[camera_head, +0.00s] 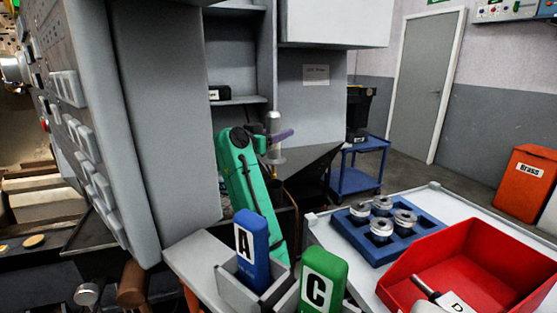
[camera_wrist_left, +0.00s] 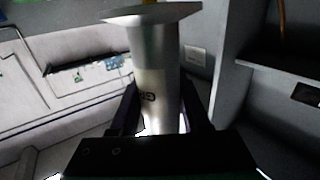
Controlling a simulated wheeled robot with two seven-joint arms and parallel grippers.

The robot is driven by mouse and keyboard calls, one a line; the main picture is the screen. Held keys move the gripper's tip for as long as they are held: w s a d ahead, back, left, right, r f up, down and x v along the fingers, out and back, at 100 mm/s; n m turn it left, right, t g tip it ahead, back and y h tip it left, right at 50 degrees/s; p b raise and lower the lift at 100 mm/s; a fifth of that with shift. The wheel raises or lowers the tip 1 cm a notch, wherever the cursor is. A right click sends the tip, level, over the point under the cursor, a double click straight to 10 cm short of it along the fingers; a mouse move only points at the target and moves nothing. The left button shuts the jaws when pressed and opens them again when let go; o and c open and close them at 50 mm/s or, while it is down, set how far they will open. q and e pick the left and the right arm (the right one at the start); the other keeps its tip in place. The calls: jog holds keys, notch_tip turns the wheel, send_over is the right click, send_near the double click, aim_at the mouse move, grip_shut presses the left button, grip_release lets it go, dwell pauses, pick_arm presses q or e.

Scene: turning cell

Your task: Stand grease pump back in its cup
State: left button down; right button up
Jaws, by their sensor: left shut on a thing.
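The grease pump (camera_head: 273,123) is a silver cylinder with a wide flange, held upright or nearly so at the end of my green arm in the head view. My left gripper (camera_head: 279,138) is shut on it, with dark purple fingers around its body. In the left wrist view, the pump (camera_wrist_left: 152,75) fills the middle, its flange near the top edge and part of a dark marking on its side. The fingers (camera_wrist_left: 165,120) lie on both sides of it. I cannot make out the cup in either view. My right gripper is not in view.
A grey machine panel (camera_head: 165,110) stands close on the left. A blue tray (camera_head: 425,228) of metal parts and a red bin (camera_head: 470,255) sit on the right table.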

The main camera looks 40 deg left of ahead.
aim_at(279, 154)
pick_arm(q)
notch_tip(279, 154, down, 6)
jog(key=shift+f, duration=0.35)
jog(key=shift+c, duration=1.9)
grip_release()
jog(key=shift+r, duration=0.3)
jog(key=s+d+b, duration=0.1)
jog(key=s+b, duration=0.2)
jog(key=s, duration=0.9)
jog(key=shift+f, duration=0.1)
